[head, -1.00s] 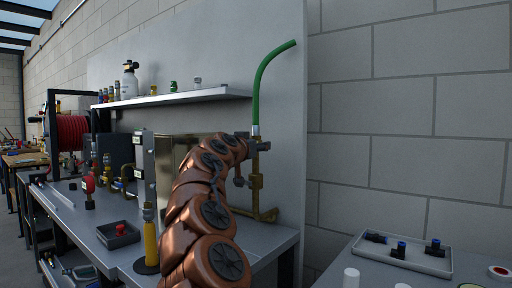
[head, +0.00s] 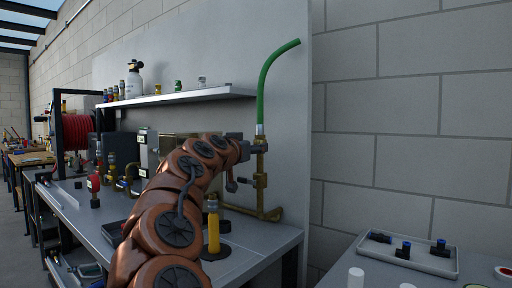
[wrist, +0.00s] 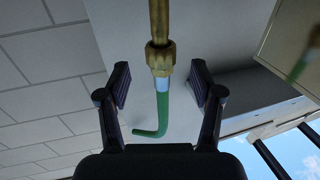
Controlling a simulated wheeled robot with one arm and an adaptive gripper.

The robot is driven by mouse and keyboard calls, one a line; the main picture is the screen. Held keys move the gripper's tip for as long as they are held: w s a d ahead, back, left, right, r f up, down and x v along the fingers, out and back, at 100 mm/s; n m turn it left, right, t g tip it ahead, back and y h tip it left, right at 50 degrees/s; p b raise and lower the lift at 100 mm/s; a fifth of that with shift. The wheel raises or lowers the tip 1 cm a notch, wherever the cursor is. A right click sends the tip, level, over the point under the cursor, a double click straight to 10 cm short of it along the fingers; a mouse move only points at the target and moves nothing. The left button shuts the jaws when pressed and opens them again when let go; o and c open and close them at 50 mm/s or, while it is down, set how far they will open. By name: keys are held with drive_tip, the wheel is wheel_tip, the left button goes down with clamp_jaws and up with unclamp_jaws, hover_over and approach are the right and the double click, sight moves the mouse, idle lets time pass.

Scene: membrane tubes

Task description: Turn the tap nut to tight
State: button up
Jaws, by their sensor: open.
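The brass tap nut (wrist: 160,56) is a hex collar on a vertical brass pipe (wrist: 158,18). A silver ferrule and the green hose (wrist: 163,115) run on from it, downward in the wrist view. My gripper (wrist: 160,82) is open, its two dark fingers standing on either side of the line, apart from it, around the ferrule and just short of the nut. In the head view, my gripper (head: 256,147) is at the brass pipe, just below the hose (head: 264,85); it partly hides the nut there.
A brass valve with a lever (head: 242,181) sits below my gripper on the pipework. A shelf (head: 180,97) with bottles runs to the left. A yellow-handled post (head: 213,228) stands on the bench beside my arm. A tray (head: 408,253) of fittings lies at the lower right.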

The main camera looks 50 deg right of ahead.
drive_tip(key=v, duration=0.5)
drive_tip(key=shift+a+r, duration=0.1)
drive_tip(key=shift+a, duration=0.1)
drive_tip(key=shift+s, duration=0.15)
idle(0.3)
drive_tip(key=s+a+f+g+y+p, duration=0.1)
drive_tip(key=s+a+y+p, duration=0.25)
drive_tip(key=s+p, duration=0.45)
drive_tip(key=s+a+f+n+g+y+p, duration=0.1)
drive_tip(key=s+a+f+n+y+p, duration=0.4)
drive_tip(key=a, duration=0.3)
drive_tip(key=s+a+f+n+g+y+p, duration=0.1)
drive_tip(key=s+a+f+n+y+p, duration=0.1)
drive_tip(key=s+a+f+y+p, duration=0.45)
drive_tip(key=s+a+f+n+g+y+p, duration=0.1)
drive_tip(key=s+a+f+n+g+p, duration=0.1)
drive_tip(key=s+a, duration=0.3)
drive_tip(key=s+a+f+n+g+y+p, duration=0.1)
drive_tip(key=s+a+n+p, duration=0.4)
drive_tip(key=a, duration=0.6)
wheel_tip(320, 180, down, 2)
drive_tip(key=shift+s+a+f+g, duration=0.2)
drive_tip(key=shift+s+a+g, duration=0.05)
drive_tip(key=shift+s+g, duration=0.55)
